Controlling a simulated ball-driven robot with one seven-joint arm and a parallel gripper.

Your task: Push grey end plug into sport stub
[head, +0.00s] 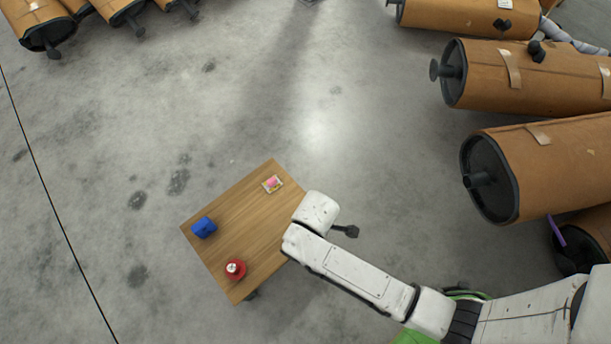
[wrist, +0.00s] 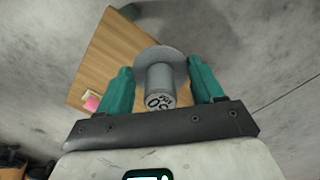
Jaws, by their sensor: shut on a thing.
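In the wrist view, the grey end plug (wrist: 159,82) sits between the two teal fingers of my gripper (wrist: 160,85). The gripper is shut on it. Its wide round flange faces away from the camera, and its narrower end with dark markings faces the camera. In the head view, the white end of my arm is over the table's right edge, and the fingers are hidden. Brown-wrapped mufflers lie at the right; the nearer one (head: 550,170) has a short dark stub (head: 480,180) on its end face. I cannot tell which stub is the sport stub.
A dark knob (head: 349,231) shows beside my arm, unclear what. More mufflers (head: 120,8) lie top left. Bare floor separates table and mufflers.

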